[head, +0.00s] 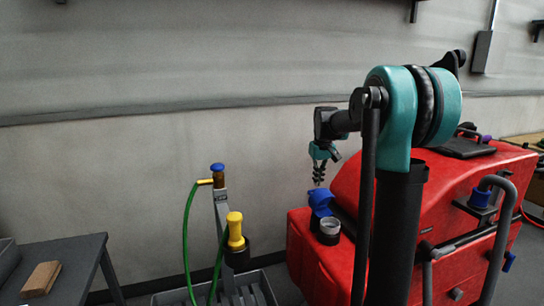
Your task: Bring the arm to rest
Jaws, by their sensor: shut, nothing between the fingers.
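My arm reaches out ahead of me over the left end of a red scrubber machine (345,268). My gripper (318,182) points down and is shut and empty. It hangs just above a blue cap or lid (320,201) on the machine; I cannot tell whether its tips touch it. Next to the blue part is a short filler neck with a pale rim (329,228). My own column and arm hide the middle of the machine.
A dark table (75,265) with a wooden block (41,279) stands at the far left. A grey wall closes the back.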

